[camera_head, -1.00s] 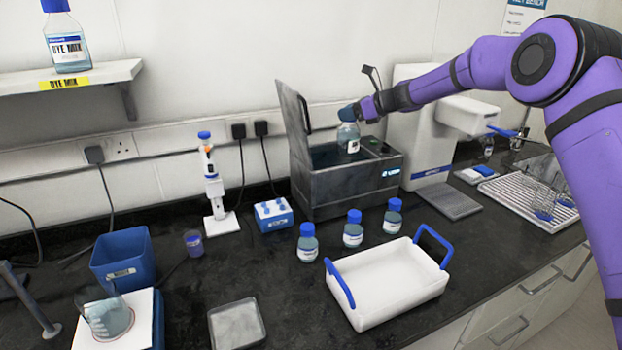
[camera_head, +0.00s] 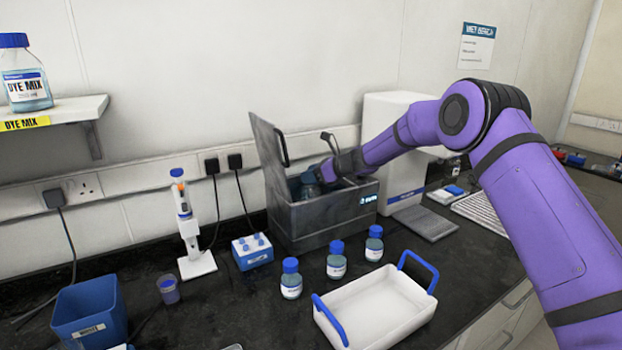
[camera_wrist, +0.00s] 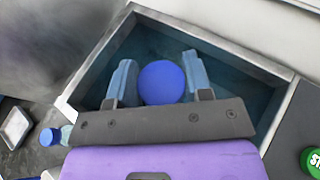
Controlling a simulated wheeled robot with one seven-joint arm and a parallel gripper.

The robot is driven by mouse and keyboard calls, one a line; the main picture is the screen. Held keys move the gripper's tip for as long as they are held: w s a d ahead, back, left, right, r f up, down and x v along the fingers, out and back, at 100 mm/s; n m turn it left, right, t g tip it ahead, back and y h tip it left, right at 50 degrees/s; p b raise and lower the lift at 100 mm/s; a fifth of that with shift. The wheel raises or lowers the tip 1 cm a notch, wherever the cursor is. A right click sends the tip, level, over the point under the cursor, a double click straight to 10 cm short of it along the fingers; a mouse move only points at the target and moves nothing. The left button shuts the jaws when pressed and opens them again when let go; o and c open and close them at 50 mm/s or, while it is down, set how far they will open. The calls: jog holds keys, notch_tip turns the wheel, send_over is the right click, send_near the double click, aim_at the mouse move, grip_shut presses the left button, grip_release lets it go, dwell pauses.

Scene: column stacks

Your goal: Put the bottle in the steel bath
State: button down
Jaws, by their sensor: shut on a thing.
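The steel bath (camera_head: 320,217) is an open grey tank with its lid raised at the left, standing against the back wall. My gripper (camera_head: 322,174) reaches down into its opening. The bottle (camera_head: 309,186) is partly visible inside the bath opening, mostly hidden by the bath wall and my gripper. In the wrist view, the bottle's round blue cap (camera_wrist: 162,83) sits between my two fingers, with the bath rim (camera_wrist: 215,42) around them. My gripper is shut on the bottle. Whether the bottle touches the bath floor cannot be told.
Three blue-capped bottles (camera_head: 336,260) stand in front of the bath. A white tray with blue handles (camera_head: 375,308) is nearer the front. A dye mix bottle (camera_head: 27,92) sits on the shelf.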

jog(key=shift+f, duration=0.6)
jog(key=c, duration=0.5)
grip_release()
jog(key=shift+c, duration=0.2)
jog(key=v, duration=1.2)
